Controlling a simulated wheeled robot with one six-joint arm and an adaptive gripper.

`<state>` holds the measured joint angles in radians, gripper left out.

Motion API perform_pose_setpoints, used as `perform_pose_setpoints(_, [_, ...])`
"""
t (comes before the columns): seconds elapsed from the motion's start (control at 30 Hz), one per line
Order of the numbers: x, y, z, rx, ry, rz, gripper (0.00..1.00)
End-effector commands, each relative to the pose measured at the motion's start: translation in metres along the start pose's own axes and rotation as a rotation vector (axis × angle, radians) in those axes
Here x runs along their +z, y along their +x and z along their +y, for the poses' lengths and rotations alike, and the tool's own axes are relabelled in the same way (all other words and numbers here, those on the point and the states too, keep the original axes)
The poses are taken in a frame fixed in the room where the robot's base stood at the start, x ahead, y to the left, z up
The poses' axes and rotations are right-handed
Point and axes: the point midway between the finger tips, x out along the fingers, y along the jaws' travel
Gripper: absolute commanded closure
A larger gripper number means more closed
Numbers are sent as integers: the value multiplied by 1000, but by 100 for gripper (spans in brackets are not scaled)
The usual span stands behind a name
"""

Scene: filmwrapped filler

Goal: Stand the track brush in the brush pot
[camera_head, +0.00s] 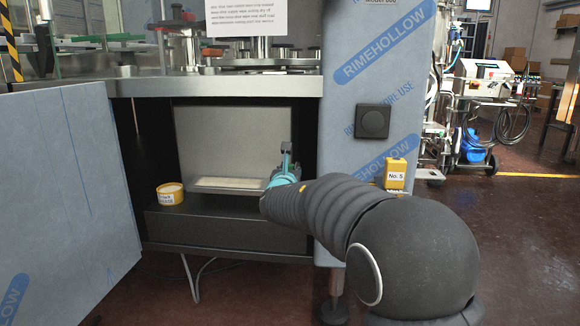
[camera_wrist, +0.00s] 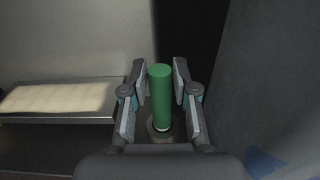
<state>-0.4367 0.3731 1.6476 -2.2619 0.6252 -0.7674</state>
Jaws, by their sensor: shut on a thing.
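A green cylinder, which looks like the handle of the track brush (camera_wrist: 160,92), stands upright between the fingers of my gripper (camera_wrist: 160,82) in the wrist view. My gripper is shut on it. Below the handle is a pale ring and a dark round shape (camera_wrist: 153,133); I cannot tell whether this is the brush's head or the brush pot. In the head view my gripper (camera_head: 287,160) is at the right side of the open cabinet, and the brush cannot be made out there.
A yellow tub (camera_head: 170,195) with a label stands at the left of the cabinet shelf. A pale lit tray (camera_head: 229,184) lies at the back; it also shows in the wrist view (camera_wrist: 62,97). The wrapped cabinet door (camera_head: 65,190) stands open at left. A wrapped panel (camera_head: 375,60) bounds the right.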

Motion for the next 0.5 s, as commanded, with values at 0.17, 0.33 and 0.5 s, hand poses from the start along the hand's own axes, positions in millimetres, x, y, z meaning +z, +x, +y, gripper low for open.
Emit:
perform_pose_setpoints(0.17, [-5,0,0,-1,1,0,100])
perform_pose_setpoints(0.33, [-6,0,0,-1,1,-1,100])
perform_pose_setpoints(0.5, [-5,0,0,-1,1,-1,100])
